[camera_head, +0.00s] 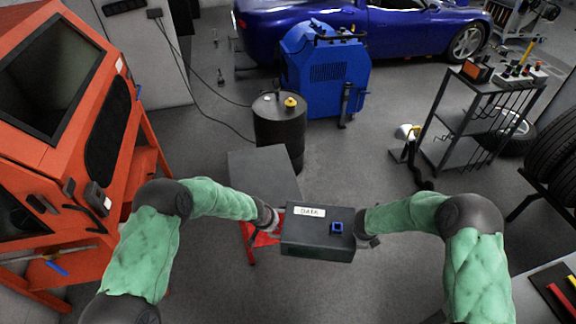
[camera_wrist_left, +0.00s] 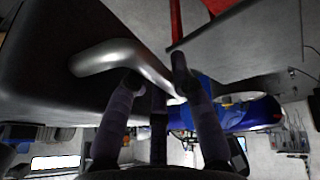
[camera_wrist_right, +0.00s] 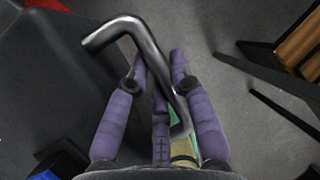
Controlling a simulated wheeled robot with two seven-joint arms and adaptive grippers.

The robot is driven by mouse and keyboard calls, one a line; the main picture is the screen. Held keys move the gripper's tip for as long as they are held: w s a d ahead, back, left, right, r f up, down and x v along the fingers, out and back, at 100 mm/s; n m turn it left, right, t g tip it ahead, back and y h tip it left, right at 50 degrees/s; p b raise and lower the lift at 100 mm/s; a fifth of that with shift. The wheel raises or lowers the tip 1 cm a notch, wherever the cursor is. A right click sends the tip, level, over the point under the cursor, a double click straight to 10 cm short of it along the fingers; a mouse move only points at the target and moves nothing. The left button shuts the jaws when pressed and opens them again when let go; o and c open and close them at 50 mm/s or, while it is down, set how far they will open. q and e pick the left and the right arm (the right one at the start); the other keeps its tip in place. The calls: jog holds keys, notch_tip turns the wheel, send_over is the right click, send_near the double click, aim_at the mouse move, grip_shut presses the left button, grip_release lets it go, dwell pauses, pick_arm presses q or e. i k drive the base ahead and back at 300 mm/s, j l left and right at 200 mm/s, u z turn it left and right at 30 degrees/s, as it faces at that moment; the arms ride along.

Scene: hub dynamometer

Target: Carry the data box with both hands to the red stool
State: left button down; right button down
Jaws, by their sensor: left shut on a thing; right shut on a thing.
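The data box (camera_head: 317,242) is dark grey, with a white "DATA" label and a small blue piece on its lid. It is held up between my two arms and looks roughly level. My left gripper (camera_head: 268,218) is shut on the box's left handle, a bent silver bar (camera_wrist_left: 120,57). My right gripper (camera_head: 370,230) is shut on the right handle (camera_wrist_right: 135,38). A stand with a flat grey top (camera_head: 263,172) and red legs (camera_head: 249,245), apparently the red stool, is just beyond and left of the box. The box and left arm hide part of it.
A black drum (camera_head: 280,130) stands behind the grey top, with a blue machine (camera_head: 325,72) and a blue car (camera_head: 375,32) beyond. An orange cabinet (camera_head: 60,110) is at the left. A grey cart (camera_head: 480,115) and tyres (camera_head: 555,150) are at the right. Floor between is open.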

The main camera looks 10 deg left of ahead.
aim_at(262, 175)
jog(key=i+z, duration=0.35)
jog(key=i, duration=0.15)
jog(key=i+z, duration=0.35)
jog(key=i, duration=0.15)
jog(key=i+z, duration=0.15)
jog(key=i, duration=1)
jog(key=i+u, duration=0.35)
jog(key=i, duration=0.2)
jog(key=i+l+u, duration=0.1)
jog(key=i+u, duration=0.65)
jog(key=i+l+u, duration=0.1)
jog(key=i+u, duration=0.2)
jog(key=i, duration=0.2)
jog(key=u, duration=3.2)
